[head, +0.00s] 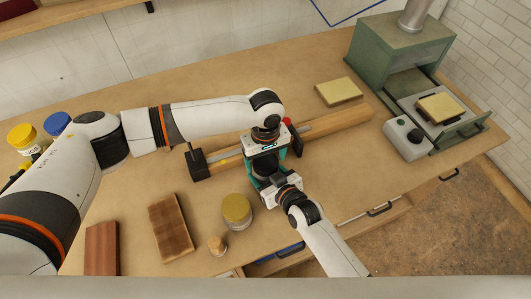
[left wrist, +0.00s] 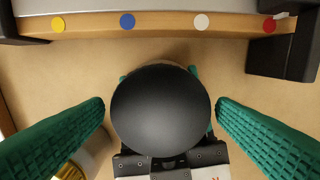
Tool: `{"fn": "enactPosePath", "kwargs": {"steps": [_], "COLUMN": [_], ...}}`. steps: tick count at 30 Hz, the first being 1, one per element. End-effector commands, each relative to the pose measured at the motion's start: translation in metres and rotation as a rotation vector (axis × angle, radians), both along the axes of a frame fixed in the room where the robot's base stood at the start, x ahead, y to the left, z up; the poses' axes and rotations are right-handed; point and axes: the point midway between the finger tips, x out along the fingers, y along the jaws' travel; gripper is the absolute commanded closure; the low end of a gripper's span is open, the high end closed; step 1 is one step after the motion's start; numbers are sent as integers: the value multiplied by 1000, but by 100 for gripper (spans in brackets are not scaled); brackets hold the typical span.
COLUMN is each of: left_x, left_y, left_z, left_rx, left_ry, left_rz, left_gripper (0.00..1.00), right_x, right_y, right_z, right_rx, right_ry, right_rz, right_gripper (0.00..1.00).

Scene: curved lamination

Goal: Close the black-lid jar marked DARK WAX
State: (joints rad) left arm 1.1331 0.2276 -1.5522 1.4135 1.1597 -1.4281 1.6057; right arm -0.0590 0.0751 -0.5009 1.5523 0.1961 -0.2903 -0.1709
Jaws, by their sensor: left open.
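The black-lid jar shows in the head view (head: 264,169) between my two grippers, and its round black lid (left wrist: 160,110) fills the middle of the left wrist view. The lid covers the jar's top. My left gripper (head: 265,158) is open above the jar, with one green finger on each side of the lid and a gap at both sides. My right gripper (head: 270,180) comes from the front, its teal fingers around the jar's body below the lid. The jar's label is hidden, and I cannot tell how tightly the lid sits.
A wooden bar (head: 335,122) with coloured dots lies behind the jar. A gold-lid jar (head: 237,211), a small corked jar (head: 217,245) and a brown block (head: 171,228) stand front left. Yellow-lid (head: 24,138) and blue-lid (head: 57,124) jars are far left.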

Motion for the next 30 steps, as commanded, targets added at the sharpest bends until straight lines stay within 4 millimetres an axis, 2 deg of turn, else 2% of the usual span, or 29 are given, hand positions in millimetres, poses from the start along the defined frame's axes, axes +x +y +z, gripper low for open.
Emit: {"fn": "enactPosePath", "kwargs": {"steps": [5,12,14,20,30], "left_x": [0,0,0,0,0], "left_y": [0,0,0,0,0], "left_z": [0,0,0,0,0], "left_rx": [0,0,0,-1,0], "left_ry": [0,0,0,2,1], "left_rz": [0,0,0,-62,-658], "left_gripper": [20,59,66,66,66], "right_x": [0,0,0,0,0], "right_y": [0,0,0,0,0], "right_z": [0,0,0,0,0], "right_rx": [-1,-1,-1,-1,-1], "right_ry": [1,1,1,1,1], "right_rz": [0,0,0,0,-1], "right_gripper": [96,96,96,96,96]}}
